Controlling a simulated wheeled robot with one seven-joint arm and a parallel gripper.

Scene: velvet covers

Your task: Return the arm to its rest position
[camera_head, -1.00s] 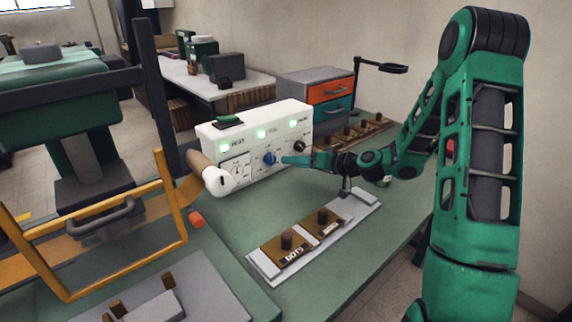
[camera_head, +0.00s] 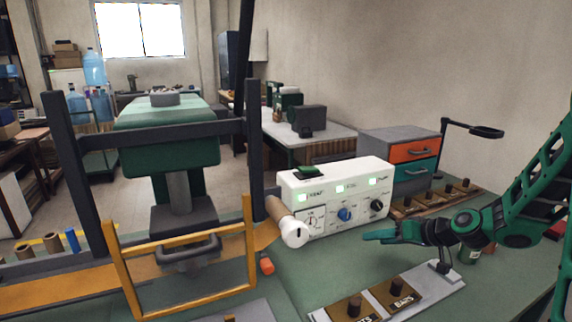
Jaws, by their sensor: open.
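My green arm (camera_head: 545,190) comes in from the right edge of the head view. My gripper (camera_head: 380,236) points left, held above the green table in front of the white control box. Its fingers are seen side-on and it appears to hold nothing. The white control box (camera_head: 290,190) has several lit green indicators, a blue knob (camera_head: 344,214) and a black knob (camera_head: 377,205). My gripper is apart from the knobs, a little below and in front of them.
A tray (camera_head: 440,292) with labelled brown blocks lies below my arm. A yellow frame (camera_head: 122,285) with a handle stands at the left. A drawer unit (camera_head: 375,142), a lamp-like stand (camera_head: 487,131) and a rack of knobbed blocks are behind.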

